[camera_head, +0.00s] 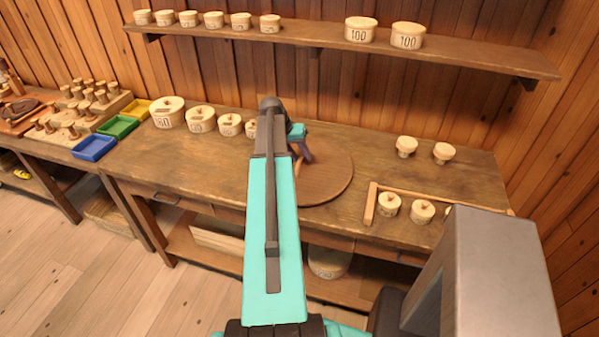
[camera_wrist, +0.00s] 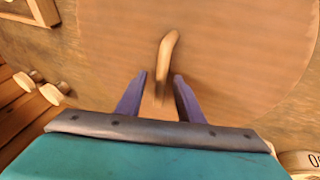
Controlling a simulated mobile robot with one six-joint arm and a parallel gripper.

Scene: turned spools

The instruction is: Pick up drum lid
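The drum lid looks to be the large round wooden disc (camera_head: 325,182) lying flat on the workbench, partly hidden behind my arm. It fills much of the wrist view (camera_wrist: 240,60). A curved wooden handle (camera_wrist: 165,58) stands up on it. My gripper (camera_wrist: 160,78) has its two purple fingers on either side of the handle, with small gaps showing near the tips, so it looks open around it. In the head view my gripper (camera_head: 304,152) is over the disc and mostly hidden by my arm.
Several lidded round boxes (camera_head: 201,119) stand left of the disc. Spools (camera_head: 406,146) stand to its right, some behind a low wooden rail (camera_head: 370,203). A shelf (camera_head: 320,37) runs above the bench. Coloured trays (camera_head: 94,147) sit at the left.

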